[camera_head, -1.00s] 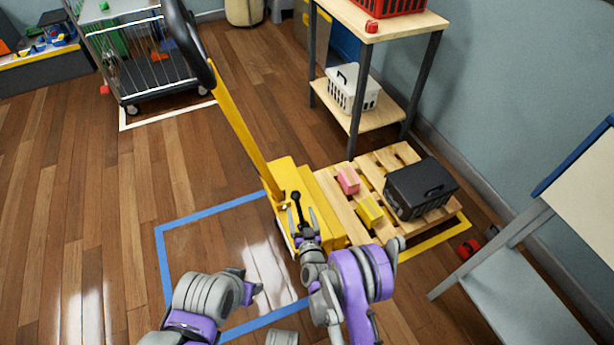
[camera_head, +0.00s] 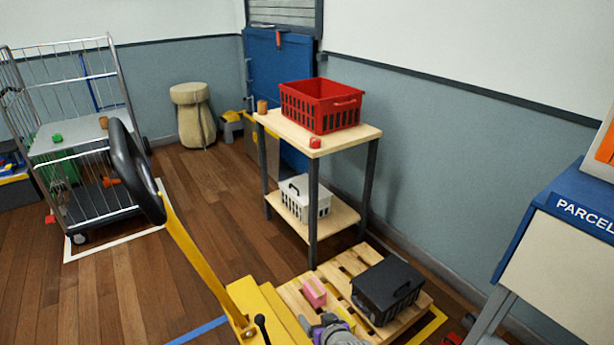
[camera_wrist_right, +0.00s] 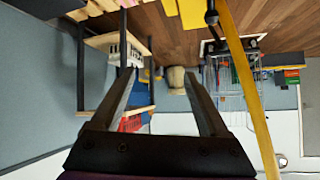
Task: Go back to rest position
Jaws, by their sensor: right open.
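My right gripper (camera_wrist_right: 160,82) is open and empty in the right wrist view, with nothing between its two dark fingers. In the head view only a small grey and purple part of my right arm shows at the bottom edge, in front of the pallet (camera_head: 352,262). My left gripper is outside both views. The yellow pallet jack (camera_head: 262,310) stands left of my right arm, with its long handle (camera_head: 198,250) leaning up to the left. A pink block (camera_head: 314,292) and a black crate (camera_head: 388,288) are on the pallet.
A wooden shelf table (camera_head: 345,137) holds a red crate (camera_head: 322,108) on top and a white basket (camera_head: 300,200) below. A wire cart (camera_head: 85,150) stands at the left. A blue parcel stand (camera_head: 570,205) is at the right. The floor at lower left is clear.

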